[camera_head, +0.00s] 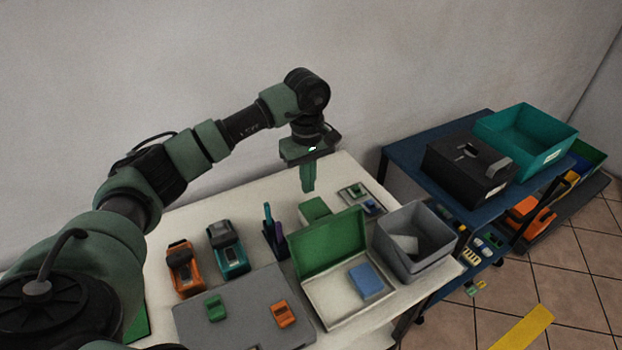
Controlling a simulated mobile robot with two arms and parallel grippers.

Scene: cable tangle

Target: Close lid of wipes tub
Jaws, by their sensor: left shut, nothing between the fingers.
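The wipes tub appears to be the shallow white box (322,312) at the front right of the white table. Its green lid (328,243) stands open, raised on the far side of the box. A blue block (366,281) lies inside the box. My left gripper (308,188) points down with its fingers together and nothing between them. In the picture it shows beyond the raised lid, above a small green block (314,209); its exact height is hard to tell. My right gripper is not in view.
A grey bin (388,263) stands close to the right of the box. A grey board (240,333) with a green and an orange piece lies to its left. A dark pen holder (275,243) and orange and teal devices (228,250) stand farther left. A blue cart (405,158) is at right.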

